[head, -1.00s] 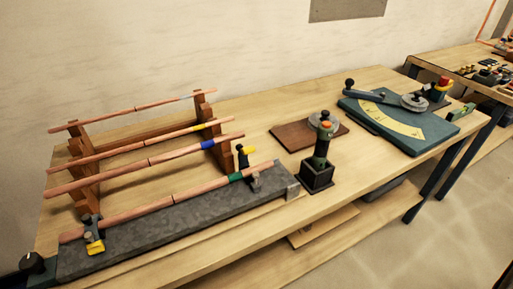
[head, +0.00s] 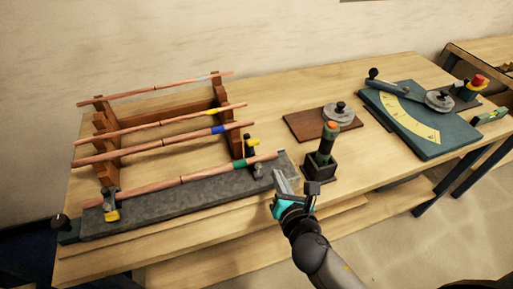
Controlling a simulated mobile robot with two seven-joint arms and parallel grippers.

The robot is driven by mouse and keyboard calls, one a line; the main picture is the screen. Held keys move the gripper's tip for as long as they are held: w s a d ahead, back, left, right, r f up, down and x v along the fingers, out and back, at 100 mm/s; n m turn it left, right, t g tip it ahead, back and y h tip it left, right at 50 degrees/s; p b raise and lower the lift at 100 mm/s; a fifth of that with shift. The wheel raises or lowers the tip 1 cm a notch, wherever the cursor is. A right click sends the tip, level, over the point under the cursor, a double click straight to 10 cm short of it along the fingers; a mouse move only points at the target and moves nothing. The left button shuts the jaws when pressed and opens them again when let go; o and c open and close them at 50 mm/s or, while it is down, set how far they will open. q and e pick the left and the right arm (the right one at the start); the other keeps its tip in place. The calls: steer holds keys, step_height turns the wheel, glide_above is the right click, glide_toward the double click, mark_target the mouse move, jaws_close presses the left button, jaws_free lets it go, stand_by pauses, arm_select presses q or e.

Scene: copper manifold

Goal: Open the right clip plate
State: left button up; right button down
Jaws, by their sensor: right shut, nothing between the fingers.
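The right clip (head: 257,168) is a small dark metal piece at the right end of the dark grey stone slab (head: 200,203). A black lever with a yellow part (head: 251,147) stands up beside it. A copper pipe with a green band (head: 212,176) lies along the slab and meets the right clip. Whether its plate is open or closed is too small to tell. The left clip (head: 111,206), dark with a yellow part, is at the slab's other end. My right gripper (head: 281,184) is shut and empty, just right of the slab's right end. My left gripper is out of view.
A wooden rack (head: 155,140) holding several copper pipes stands behind the slab. A dark holder with an orange-topped tool (head: 321,163) stands close right of my gripper. Farther right are a brown board (head: 298,125) and a green bending plate (head: 425,145) with a yellow scale.

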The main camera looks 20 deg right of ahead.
mark_target(249, 141)
steer(key=w+a+n, duration=0.1)
steer(key=w+n, duration=0.1)
steer(key=w, duration=0.1)
steer(key=w+a+n+y, duration=0.1)
steer(key=w+n, duration=0.1)
steer(key=w, duration=0.2)
steer(key=w+a+f+n+t+y, duration=0.1)
steer(key=w+n, duration=0.1)
steer(key=w, duration=0.1)
steer(key=shift+w, duration=0.35)
steer(key=shift+w+r+p, duration=0.5)
steer(key=shift+w, duration=0.6)
steer(key=shift+r, duration=0.1)
